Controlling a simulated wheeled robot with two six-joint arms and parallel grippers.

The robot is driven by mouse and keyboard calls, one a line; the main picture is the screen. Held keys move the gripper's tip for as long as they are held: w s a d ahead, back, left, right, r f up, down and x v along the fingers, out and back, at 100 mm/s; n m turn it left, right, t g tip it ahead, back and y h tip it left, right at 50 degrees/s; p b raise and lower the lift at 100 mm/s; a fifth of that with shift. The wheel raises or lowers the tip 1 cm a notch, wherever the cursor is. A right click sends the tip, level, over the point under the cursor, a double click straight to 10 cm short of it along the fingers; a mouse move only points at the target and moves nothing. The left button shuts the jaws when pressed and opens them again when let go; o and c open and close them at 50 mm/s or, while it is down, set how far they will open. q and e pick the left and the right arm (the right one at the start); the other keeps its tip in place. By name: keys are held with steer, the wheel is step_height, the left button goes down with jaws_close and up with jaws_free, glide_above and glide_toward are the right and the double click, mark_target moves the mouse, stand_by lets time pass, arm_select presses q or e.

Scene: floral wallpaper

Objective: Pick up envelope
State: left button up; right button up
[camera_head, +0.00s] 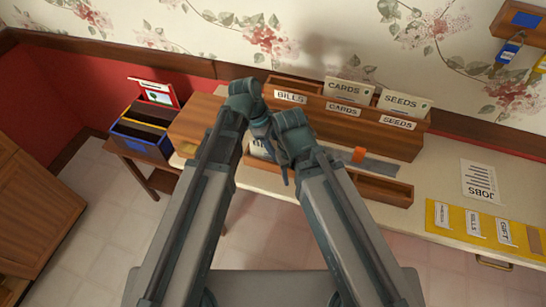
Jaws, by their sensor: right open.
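A white piece with dark lettering (257,149) lies on the table behind my arms. It is mostly hidden, and I cannot tell whether it is the envelope. My right gripper (284,175) is open beside it, small and partly covered by my arm. No envelope shows clearly between its fingers. My left arm reaches up beside the right one, and its gripper is largely hidden around the crossing of the wrists. A wooden sorter (345,127) stands at the back of the table, with slots labelled BILLS, CARDS and SEEDS. Pale cards stand in the CARDS and SEEDS slots.
A JOBS sheet (480,182) and a yellow labelled mat (480,228) lie right. A file box (141,140) stands left.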

arm_select(q)
steer(key=shift+f, duration=0.3)
stand_by(0.5)
jaws_close()
stand_by(0.4)
